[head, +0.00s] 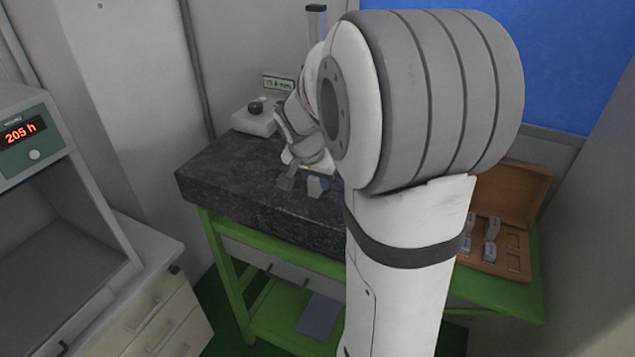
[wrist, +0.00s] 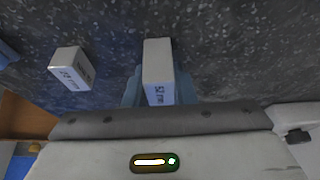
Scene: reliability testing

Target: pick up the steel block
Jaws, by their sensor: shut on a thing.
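A pale grey steel block (wrist: 158,58) with dark lettering on its near face sits between the two bluish fingers of my gripper (wrist: 159,92) in the wrist view. The fingers are shut on its sides. In the head view my gripper (head: 287,179) is low over the dark granite plate (head: 235,172), and the held block is hard to tell apart from the fingers. A second lettered block (wrist: 70,68) stands on the plate to the left in the wrist view, apart from my gripper. It also shows in the head view (head: 318,187).
An open wooden case (head: 515,205) with several grey pieces lies at the right, partly behind my arm. A gauge with a small display (head: 278,83) stands behind the plate. A cabinet with a red readout (head: 22,132) is at the left. The plate's left part is clear.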

